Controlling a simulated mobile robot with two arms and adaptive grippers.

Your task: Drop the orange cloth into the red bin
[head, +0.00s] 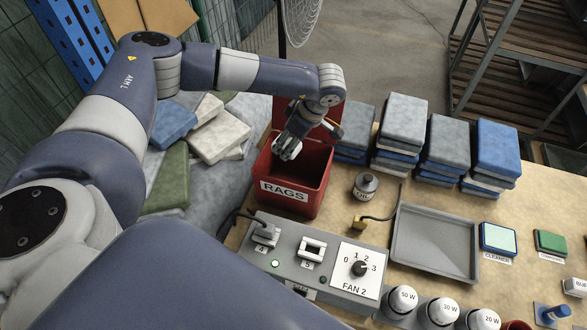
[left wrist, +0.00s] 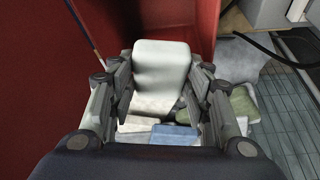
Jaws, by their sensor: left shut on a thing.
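The red bin (head: 307,203), labelled RAGS, stands open on the bench in the head view. My left gripper (head: 289,149) is over the bin's mouth, at its left side. I see no orange cloth in either view. The bin's floor is mostly hidden. My right gripper is not in view.
A heap of folded cloths (head: 219,138) lies left of the bin. Stacks of blue and grey cloths (head: 404,120) stand to the right.

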